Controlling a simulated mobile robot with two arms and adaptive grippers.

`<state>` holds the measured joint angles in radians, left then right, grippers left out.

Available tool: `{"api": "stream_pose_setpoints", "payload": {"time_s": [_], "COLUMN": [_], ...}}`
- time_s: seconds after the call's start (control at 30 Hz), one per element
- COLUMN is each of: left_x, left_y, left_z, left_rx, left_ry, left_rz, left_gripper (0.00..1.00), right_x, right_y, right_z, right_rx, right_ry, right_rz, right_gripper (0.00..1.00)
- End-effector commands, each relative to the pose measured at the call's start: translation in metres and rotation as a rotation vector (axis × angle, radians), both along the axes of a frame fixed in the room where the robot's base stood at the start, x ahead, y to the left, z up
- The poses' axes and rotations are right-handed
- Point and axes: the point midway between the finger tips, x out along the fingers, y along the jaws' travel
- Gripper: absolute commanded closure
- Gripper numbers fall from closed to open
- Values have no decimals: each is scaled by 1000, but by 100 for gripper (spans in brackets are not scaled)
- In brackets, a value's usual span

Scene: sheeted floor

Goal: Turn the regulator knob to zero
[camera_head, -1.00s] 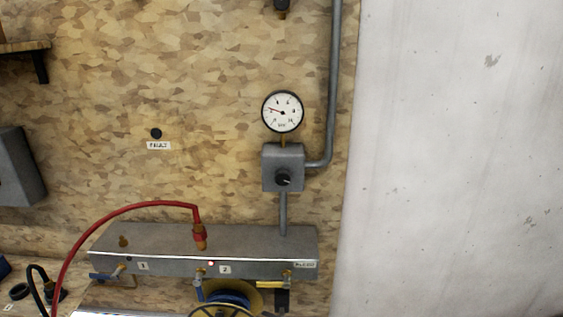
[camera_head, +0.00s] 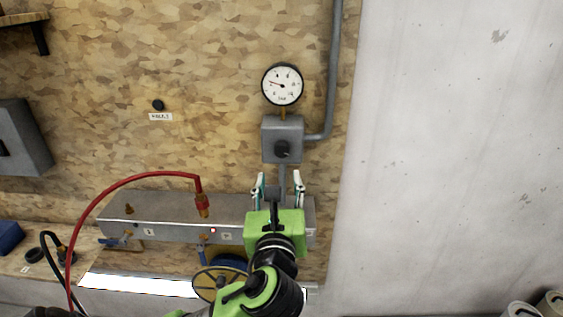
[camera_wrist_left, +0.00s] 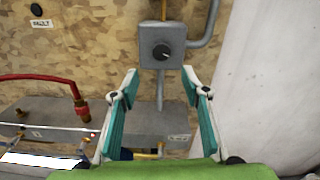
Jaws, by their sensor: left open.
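The regulator is a grey box (camera_head: 270,140) on the chipboard wall with a round black knob (camera_head: 283,149) on its front. The knob also shows in the left wrist view (camera_wrist_left: 161,52), with a light pointer mark on it. A white round gauge (camera_head: 282,85) sits above the box, its needle pointing left and slightly up. My left gripper (camera_head: 277,178) is open and empty, below the knob and in front of the manifold. In the left wrist view its two fingers (camera_wrist_left: 160,82) stand apart, with the knob beyond and between them. My right gripper is not in view.
A grey manifold (camera_head: 165,212) with a red hose (camera_head: 130,184) and valves runs below the regulator. A grey pipe (camera_head: 333,85) leaves the box on the right. The white wall (camera_head: 450,150) at right is bare.

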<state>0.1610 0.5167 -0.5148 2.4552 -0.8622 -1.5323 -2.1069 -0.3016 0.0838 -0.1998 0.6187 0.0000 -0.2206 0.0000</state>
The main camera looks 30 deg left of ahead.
Motion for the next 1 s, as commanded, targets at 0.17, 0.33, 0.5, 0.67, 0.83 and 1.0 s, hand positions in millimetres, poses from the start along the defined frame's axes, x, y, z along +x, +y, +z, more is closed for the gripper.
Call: {"api": "stream_pose_setpoints", "payload": {"time_s": [0.17,0.33,0.5,0.67,0.83,1.0], "left_x": [6,9,11,25,57,83], "left_y": [3,6,6,15,35,52], "left_z": [-5,-5,-5,-3,1,1], "left_rx": [-4,-4,-1,6,5,4], "left_ry": [-6,-5,-3,2,7,5], "left_rz": [2,-1,-10,-12,-12,-14], "left_gripper": [58,58,58,58,58,58], "right_x": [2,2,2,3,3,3], "right_y": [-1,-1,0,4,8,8], "right_z": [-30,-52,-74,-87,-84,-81], "right_rx": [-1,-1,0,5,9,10], "right_ry": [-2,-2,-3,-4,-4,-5], "right_rz": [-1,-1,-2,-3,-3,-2], "right_gripper": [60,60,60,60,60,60]}}
